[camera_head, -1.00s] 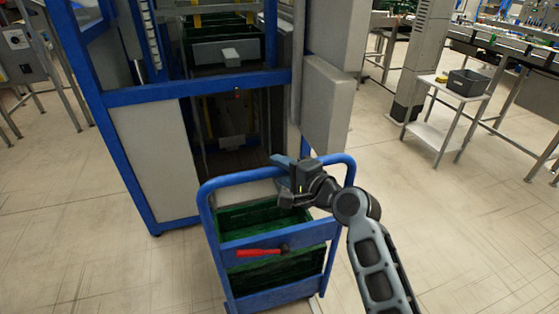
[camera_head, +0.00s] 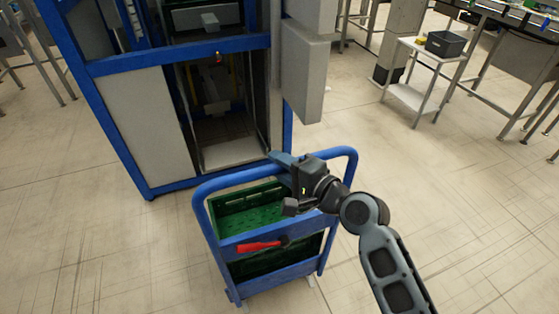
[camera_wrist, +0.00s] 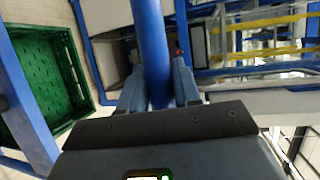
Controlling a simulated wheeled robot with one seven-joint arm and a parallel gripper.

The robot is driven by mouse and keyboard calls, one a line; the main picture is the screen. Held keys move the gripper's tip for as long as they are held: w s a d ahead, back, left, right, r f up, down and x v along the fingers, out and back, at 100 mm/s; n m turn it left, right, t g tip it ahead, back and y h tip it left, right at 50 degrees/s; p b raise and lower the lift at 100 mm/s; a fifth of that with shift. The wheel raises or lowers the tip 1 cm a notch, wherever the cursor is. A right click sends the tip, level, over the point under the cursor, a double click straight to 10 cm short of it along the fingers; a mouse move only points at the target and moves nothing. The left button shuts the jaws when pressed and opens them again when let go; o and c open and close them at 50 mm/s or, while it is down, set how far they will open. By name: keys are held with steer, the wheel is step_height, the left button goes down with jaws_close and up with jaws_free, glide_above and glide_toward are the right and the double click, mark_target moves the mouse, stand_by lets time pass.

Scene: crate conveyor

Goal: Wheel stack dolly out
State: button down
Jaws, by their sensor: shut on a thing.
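The blue-framed stack dolly (camera_head: 277,289) stands in front of the blue and grey machine, bearing green crates (camera_head: 245,206). My gripper (camera_head: 283,162) is shut on the dolly's top blue handle bar (camera_head: 232,179). In the wrist view the blue bar (camera_wrist: 151,35) passes between the two fingers of my gripper (camera_wrist: 158,84). A green crate (camera_wrist: 45,70) shows at the left there. A lever with a red grip (camera_head: 260,246) is on the dolly's near side. The dolly's wheels are mostly hidden.
The machine (camera_head: 147,122) has an open lower bay (camera_head: 222,130) behind the dolly. A grey box (camera_head: 303,75) juts from its right side. A small white side table (camera_head: 412,98) with a dark bin (camera_head: 449,44) stands at the upper right. Floor is clear left and right.

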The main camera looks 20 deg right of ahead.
steer(key=shift+f, duration=0.15)
steer(key=c, duration=0.9)
jaws_free()
steer(key=shift+b+v, duration=0.55)
steer(key=shift+v, duration=3.35)
